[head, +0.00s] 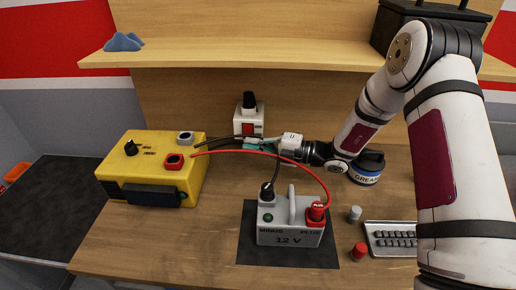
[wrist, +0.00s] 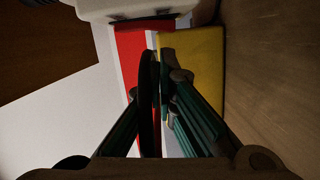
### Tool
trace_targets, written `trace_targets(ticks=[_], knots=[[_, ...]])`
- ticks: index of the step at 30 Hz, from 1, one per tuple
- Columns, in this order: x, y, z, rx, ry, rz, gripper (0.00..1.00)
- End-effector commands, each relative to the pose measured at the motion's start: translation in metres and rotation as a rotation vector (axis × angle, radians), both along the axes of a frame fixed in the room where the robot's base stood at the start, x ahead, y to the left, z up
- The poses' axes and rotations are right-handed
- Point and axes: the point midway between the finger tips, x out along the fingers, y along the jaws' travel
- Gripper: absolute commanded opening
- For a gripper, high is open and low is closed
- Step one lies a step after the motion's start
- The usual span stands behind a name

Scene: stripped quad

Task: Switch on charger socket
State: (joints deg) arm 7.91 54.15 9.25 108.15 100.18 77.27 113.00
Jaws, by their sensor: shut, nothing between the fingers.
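A white socket box (head: 258,111) with a red switch (head: 248,129) stands at the back of the bench. A black plug (head: 249,100) sits in its top. The yellow charger (head: 152,150) is at the left, with a black knob and a red terminal. My gripper (head: 248,144) is shut and empty, just below and in front of the socket box, pointing left. I cannot tell whether it touches the box. In the wrist view the closed fingers (wrist: 158,85) point toward the yellow charger (wrist: 195,70), and a pale box edge (wrist: 130,8) shows at the top.
A grey 12 V battery (head: 290,233) stands on a black mat (head: 248,248) in front. A red cable (head: 270,153) arches from charger to battery. A grease jar (head: 367,168), loose caps (head: 358,250) and a metal tray (head: 376,246) are at the right. A shelf (head: 290,53) overhangs.

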Motion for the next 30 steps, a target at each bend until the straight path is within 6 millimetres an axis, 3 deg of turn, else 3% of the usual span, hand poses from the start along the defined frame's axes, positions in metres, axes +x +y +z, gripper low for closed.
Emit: trace_targets(ticks=[14, 20, 30], knots=[[0.008, -0.001, -0.001, 0.001, -0.001, 0.000, 0.00], [0.019, -0.003, -0.008, -0.001, -0.091, -0.002, 0.00], [0.012, -0.002, -0.005, -0.003, -0.087, 0.000, 0.00]])
